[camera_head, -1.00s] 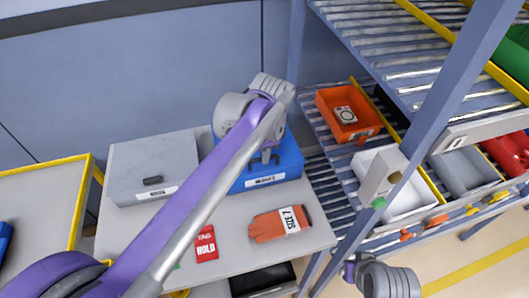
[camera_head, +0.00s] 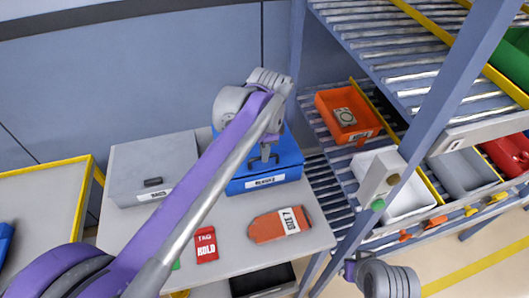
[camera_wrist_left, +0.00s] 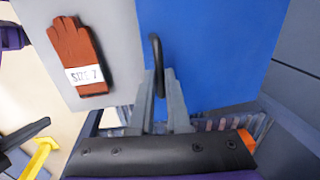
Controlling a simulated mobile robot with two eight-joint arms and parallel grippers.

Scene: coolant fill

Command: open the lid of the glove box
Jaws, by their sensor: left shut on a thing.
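The blue box (camera_head: 288,160) stands at the back right of the grey table, with a white label on its front. Its lid looks closed, though my arm covers much of it. My left gripper (camera_head: 264,157) is at the box's top. In the left wrist view its fingers (camera_wrist_left: 161,80) are shut on the black handle (camera_wrist_left: 157,52) on the blue lid (camera_wrist_left: 215,45). An orange-brown glove marked size 7 (camera_head: 280,225) lies on the table in front of the box; it also shows in the left wrist view (camera_wrist_left: 72,50). My right gripper's fingers are not visible.
A grey box (camera_head: 150,165) with a dark handle stands left of the blue box. A red HOLD tag (camera_head: 206,245) lies in front. A rack on the right holds an orange bin (camera_head: 328,98) and a white bin (camera_head: 405,205); its upright is close to the table's right edge.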

